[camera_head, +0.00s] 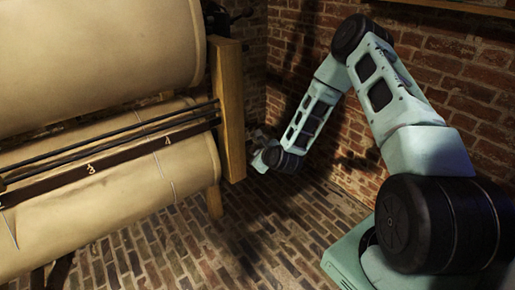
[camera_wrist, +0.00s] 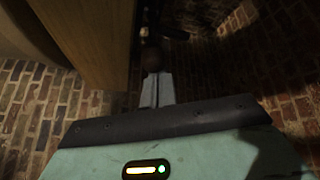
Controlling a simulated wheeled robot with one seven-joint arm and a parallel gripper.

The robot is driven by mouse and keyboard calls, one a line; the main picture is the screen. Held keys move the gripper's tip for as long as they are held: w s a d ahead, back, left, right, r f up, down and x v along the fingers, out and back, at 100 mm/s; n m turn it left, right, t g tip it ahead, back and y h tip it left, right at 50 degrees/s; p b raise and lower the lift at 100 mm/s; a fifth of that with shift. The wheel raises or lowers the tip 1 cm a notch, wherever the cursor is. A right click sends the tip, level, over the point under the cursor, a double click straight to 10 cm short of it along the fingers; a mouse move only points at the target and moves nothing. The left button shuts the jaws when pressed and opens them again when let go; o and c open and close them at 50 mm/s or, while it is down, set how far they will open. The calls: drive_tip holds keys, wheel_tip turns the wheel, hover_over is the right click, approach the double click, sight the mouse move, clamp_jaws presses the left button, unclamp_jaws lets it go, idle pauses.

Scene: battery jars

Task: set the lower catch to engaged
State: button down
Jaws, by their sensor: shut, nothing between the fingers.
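In the wrist view, a dark round knob (camera_wrist: 152,60) hangs beside the wooden post, with a dark bar above it. It may belong to the lower catch, but it is too dark to be sure, and I cannot read the catch's setting. My gripper (camera_wrist: 158,77) has its pale fingers together, with nothing between them. Their tips are at or just below the knob; I cannot tell whether they touch it. In the head view my gripper (camera_head: 262,147) is small, low beside the post's right side, and its fingertips are not clear.
The wooden post (camera_head: 230,110) stands close to the left of my gripper and carries large cream rollers (camera_head: 100,60) with dark rails. A brick wall (camera_head: 300,60) is behind and right. The brick floor (camera_head: 270,235) is open in front.

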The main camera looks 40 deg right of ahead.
drive_tip(key=shift+w+r+g+p, duration=0.2)
drive_tip(key=shift+r+g+p, duration=0.1)
drive_tip(key=shift+r+p, duration=0.65)
drive_tip(key=shift+r, duration=0.15)
drive_tip(key=shift+w, duration=0.1)
